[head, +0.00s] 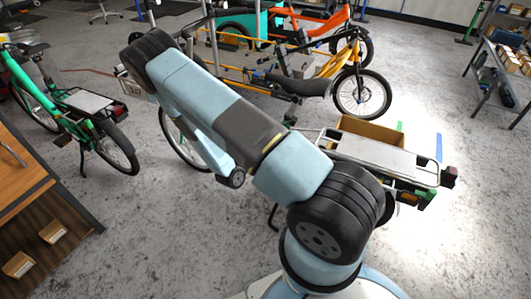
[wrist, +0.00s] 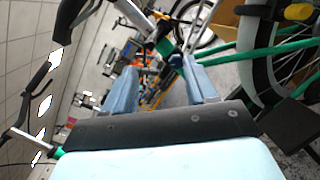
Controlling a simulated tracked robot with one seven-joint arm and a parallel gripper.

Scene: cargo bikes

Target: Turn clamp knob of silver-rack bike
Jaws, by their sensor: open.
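My gripper (wrist: 160,88) is open in the wrist view, with its two blue fingers apart and nothing seen held between them. In the head view my arm crosses the middle and hides much of the bike behind it. That bike has a black saddle (head: 303,83) and a flat silver rack (head: 385,158) extending to the right. In the wrist view a dark clamp-like part (wrist: 165,46) shows beyond the fingers, close to green tubing (wrist: 235,54). I cannot clearly make out the clamp knob in either view.
A green bike (head: 95,125) with a pale rear rack stands at left, near a wooden bench (head: 25,185). A shelf (head: 498,80) is at far right.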

